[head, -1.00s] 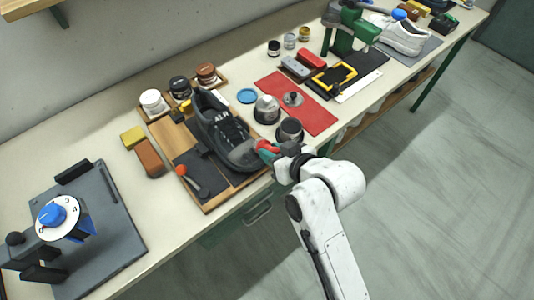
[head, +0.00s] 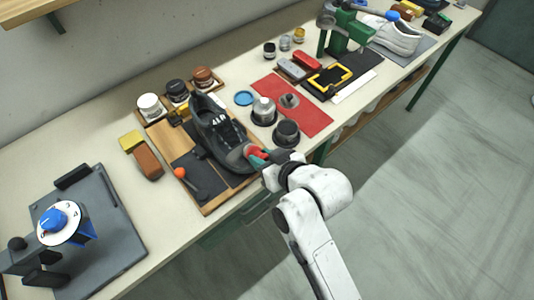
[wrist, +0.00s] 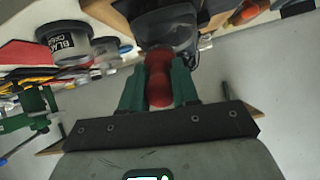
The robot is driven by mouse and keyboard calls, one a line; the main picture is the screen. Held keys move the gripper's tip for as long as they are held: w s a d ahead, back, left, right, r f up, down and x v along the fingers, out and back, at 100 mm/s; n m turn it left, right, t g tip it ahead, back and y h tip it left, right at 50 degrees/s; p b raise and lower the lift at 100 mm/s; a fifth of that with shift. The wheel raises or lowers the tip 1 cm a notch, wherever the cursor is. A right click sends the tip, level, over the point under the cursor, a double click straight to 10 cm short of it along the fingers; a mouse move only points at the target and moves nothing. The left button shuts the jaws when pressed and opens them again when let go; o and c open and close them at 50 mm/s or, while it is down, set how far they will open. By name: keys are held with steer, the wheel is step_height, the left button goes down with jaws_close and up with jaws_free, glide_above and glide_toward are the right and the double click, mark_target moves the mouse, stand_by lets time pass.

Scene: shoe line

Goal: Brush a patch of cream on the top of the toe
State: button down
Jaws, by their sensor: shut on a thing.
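A black lace-up shoe (head: 212,124) lies on the work board, its rounded toe (head: 236,156) towards me. My gripper (head: 260,154) is shut on a red-handled tool (wrist: 158,80), which sits between the green fingers in the wrist view. It is right by the toe, which shows dark above the fingers in the wrist view (wrist: 168,28). The tool's working end is hidden, so I cannot tell whether it touches the shoe or carries cream. A jar with a partly readable black cream label (wrist: 65,42) shows left of the fingers in the wrist view.
A dark round pot (head: 286,134) and a grey metal one (head: 263,110) stand close right of the shoe, by the red mat (head: 313,120). An orange-tipped tool (head: 180,173) lies left of the shoe. Several jars stand behind it. The floor at right is clear.

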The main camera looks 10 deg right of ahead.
steer(key=s+a, duration=0.1)
steer(key=a, duration=0.1)
steer(key=s+a+p, duration=0.1)
steer(key=s+a, duration=0.1)
steer(key=shift+s+a, duration=0.15)
steer(key=shift+a, duration=0.25)
stand_by(0.4)
steer(key=shift+s+d+r+p, duration=0.2)
steer(key=shift+s+r, duration=0.1)
steer(key=shift+r, duration=0.6)
steer(key=shift+s+d+r+p, duration=0.1)
steer(key=shift+s+d+r, duration=0.2)
steer(key=shift+r, duration=0.65)
steer(key=shift+s+d+r+p, duration=0.15)
steer(key=shift+s+r, duration=0.2)
steer(key=shift+r, duration=0.55)
steer(key=r, duration=0.2)
steer(key=s, duration=0.1)
steer(key=shift+d+r, duration=0.35)
steer(key=shift+r, duration=0.05)
steer(key=shift+f, duration=0.1)
